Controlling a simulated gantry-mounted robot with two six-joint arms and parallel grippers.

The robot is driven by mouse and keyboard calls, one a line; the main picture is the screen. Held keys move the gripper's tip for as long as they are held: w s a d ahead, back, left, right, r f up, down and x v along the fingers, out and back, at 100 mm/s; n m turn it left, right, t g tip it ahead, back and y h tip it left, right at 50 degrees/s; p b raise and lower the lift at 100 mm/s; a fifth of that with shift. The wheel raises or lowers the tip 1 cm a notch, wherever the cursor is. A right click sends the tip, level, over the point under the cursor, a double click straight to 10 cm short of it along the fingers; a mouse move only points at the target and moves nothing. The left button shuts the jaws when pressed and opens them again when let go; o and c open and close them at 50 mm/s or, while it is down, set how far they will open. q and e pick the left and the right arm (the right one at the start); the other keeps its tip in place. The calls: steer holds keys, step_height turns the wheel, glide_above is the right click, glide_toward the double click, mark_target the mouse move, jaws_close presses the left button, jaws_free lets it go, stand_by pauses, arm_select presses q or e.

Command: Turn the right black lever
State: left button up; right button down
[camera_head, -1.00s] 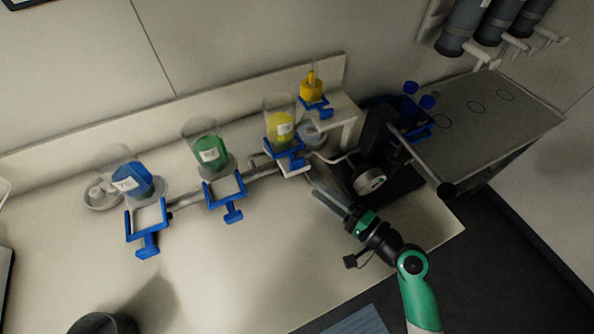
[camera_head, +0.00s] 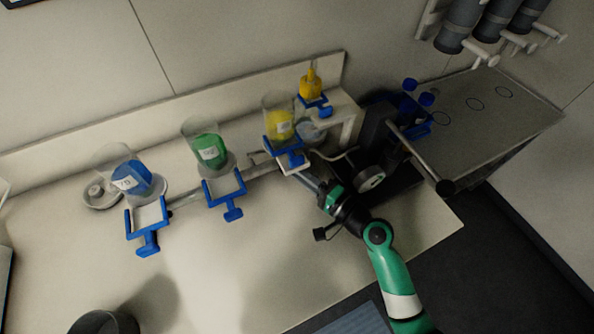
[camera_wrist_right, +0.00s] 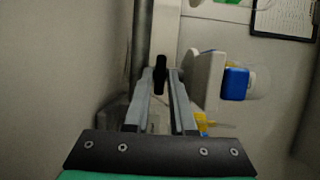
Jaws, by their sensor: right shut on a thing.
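The black lever (camera_wrist_right: 160,72) shows in the right wrist view, between the two fingertips of my right gripper (camera_wrist_right: 161,76). The fingers are closed in on it. In the head view my right gripper (camera_head: 308,178) reaches in from the lower right, just below the yellow beaker (camera_head: 279,124) and its blue clamp (camera_head: 286,147). The lever cannot be made out there, as the gripper and clamp cover that spot. My left gripper is in neither view.
A black device (camera_head: 376,135) with a long rod stands right beside my right gripper. A green beaker (camera_head: 208,150) and a blue beaker (camera_head: 132,178) stand farther left along a rail with blue clamps. A yellow bottle (camera_head: 311,86) stands behind. The table front is mostly clear.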

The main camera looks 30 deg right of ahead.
stand_by(0.5)
steer(key=shift+r+n+g+p, duration=0.2)
steer(key=shift+n+g+p, duration=0.2)
steer(key=shift+n+p, duration=0.6)
steer(key=n+p, duration=0.1)
steer(key=n+g+h+p, duration=0.1)
steer(key=p, duration=0.1)
steer(key=shift+a+r+n, duration=0.1)
steer(key=shift+r+n, duration=0.1)
steer(key=shift+n, duration=0.2)
steer(key=n+h+p, duration=0.1)
steer(key=n+p, duration=0.1)
steer(key=p, duration=0.1)
steer(key=shift+s+a+n+g+h, duration=0.1)
steer(key=shift+n+g+h, duration=0.2)
steer(key=shift+n+g, duration=0.1)
steer(key=n+h+p, duration=0.1)
steer(key=n+p, duration=0.1)
steer(key=shift+a+n+g+h+p, duration=0.15)
steer(key=shift+n+g+h+p, duration=0.15)
steer(key=shift+p, duration=0.05)
steer(key=shift+n+h+p, duration=0.5)
steer(key=shift+n+h, duration=0.1)
steer(key=shift+n, duration=0.2)
steer(key=shift+a+f+n+h, duration=0.1)
steer(key=shift+f+n+h, duration=0.1)
steer(key=shift+n+h, duration=0.5)
steer(key=shift+n, duration=0.3)
